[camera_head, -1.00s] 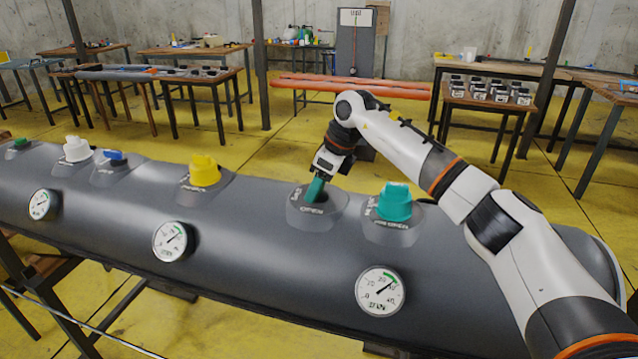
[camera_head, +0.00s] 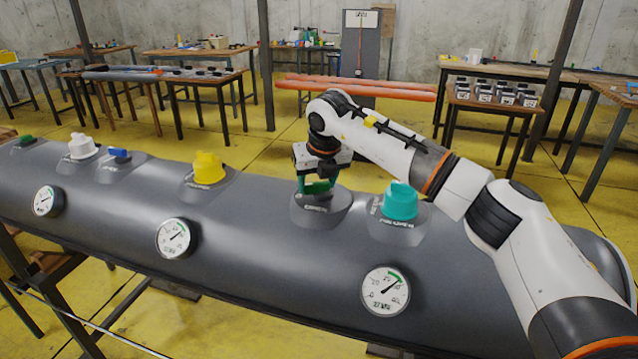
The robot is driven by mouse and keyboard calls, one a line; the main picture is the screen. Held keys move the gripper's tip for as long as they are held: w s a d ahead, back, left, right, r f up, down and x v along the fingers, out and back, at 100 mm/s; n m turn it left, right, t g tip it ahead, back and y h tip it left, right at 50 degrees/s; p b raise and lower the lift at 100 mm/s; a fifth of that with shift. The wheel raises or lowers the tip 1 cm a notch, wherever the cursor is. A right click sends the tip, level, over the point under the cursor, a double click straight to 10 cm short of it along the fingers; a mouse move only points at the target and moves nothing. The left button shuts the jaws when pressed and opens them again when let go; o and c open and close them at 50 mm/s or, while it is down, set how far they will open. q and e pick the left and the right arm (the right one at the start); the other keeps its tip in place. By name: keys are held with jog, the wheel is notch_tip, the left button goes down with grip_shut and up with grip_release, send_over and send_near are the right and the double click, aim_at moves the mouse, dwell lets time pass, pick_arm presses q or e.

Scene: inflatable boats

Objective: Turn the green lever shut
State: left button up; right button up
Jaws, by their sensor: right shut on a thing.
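The green lever (camera_head: 317,187) sits on a dark round valve patch on top of the grey inflatable tube (camera_head: 270,245), right of the middle of the picture. My right gripper (camera_head: 316,180) points down over it and is shut on it. The lever now lies roughly sideways across the patch, and the gripper hides part of it. The lettering on the patch is too small to read surely. Another small green lever (camera_head: 26,140) sits at the far left of the tube. My left gripper is not in view.
A teal cap (camera_head: 400,200) stands close to the right of the lever. A yellow cap (camera_head: 208,170), a blue lever (camera_head: 119,154) and a white cap (camera_head: 82,148) stand to the left. Round gauges (camera_head: 386,290) line the tube's front. Tables stand behind, beyond open yellow floor.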

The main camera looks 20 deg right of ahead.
jog(key=m, duration=0.1)
jog(key=m+h, duration=0.1)
jog(key=m, duration=0.2)
jog(key=shift+w+a+h+b, duration=0.15)
jog(key=shift+w+h+b, duration=0.15)
jog(key=shift+h+b, duration=0.1)
jog(key=shift+w+m+g+h, duration=0.2)
jog(key=shift+m+g+h, duration=0.25)
jog(key=shift+m, duration=1.15)
jog(key=o, duration=1)
jog(key=shift+r, duration=0.1)
jog(key=b+v, duration=0.1)
jog(key=v, duration=1)
jog(key=shift+s+a+r, duration=0.1)
jog(key=shift+r, duration=0.25)
